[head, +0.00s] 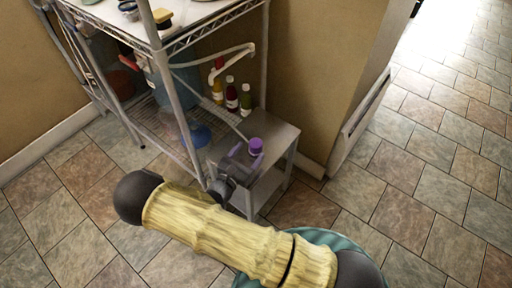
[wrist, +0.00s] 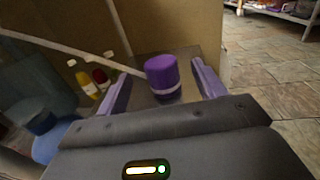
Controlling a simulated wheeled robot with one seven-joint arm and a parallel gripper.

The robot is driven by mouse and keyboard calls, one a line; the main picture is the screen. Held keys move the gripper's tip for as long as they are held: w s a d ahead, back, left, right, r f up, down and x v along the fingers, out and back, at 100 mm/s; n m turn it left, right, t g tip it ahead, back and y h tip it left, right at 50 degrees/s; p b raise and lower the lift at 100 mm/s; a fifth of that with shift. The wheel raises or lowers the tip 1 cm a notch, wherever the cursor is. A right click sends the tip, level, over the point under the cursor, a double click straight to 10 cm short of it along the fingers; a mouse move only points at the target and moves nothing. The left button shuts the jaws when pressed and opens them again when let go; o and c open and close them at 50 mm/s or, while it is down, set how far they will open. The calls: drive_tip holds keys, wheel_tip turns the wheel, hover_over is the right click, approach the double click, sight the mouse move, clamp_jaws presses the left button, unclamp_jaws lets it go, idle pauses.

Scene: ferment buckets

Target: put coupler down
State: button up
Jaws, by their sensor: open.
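A purple cylinder (head: 256,146), which I take to be the coupler, stands upright on a small grey side stand (head: 279,133). It has a pale band low on its side in the wrist view (wrist: 163,76). A pale hose runs down from the left and ends at or behind it; I cannot tell whether they are joined. My gripper (head: 246,160) is open, its purple fingers on either side of the cylinder with visible gaps in the wrist view. The palm hides the near part of the stand.
A wire shelf rack (head: 172,82) stands left of the stand, with a large blue jug (head: 180,78) on it. Several sauce bottles (head: 232,97) stand behind. A tan wall (head: 313,75) closes the back. Tiled floor is free at right.

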sight(252, 148)
drive_tip(key=x, duration=0.1)
drive_tip(key=b+x, duration=0.1)
drive_tip(key=x, duration=0.3)
drive_tip(key=shift+w+f+b, duration=0.15)
drive_tip(key=shift+f+b, duration=0.1)
drive_tip(key=shift+b, duration=0.15)
drive_tip(key=shift+r, duration=0.1)
drive_tip(key=shift+c, duration=0.4)
drive_tip(key=c, duration=1.2)
drive_tip(key=shift+o, duration=0.2)
wheel_tip(252, 148, up, 10)
drive_tip(key=p, duration=0.3)
drive_tip(key=shift+p, duration=0.3)
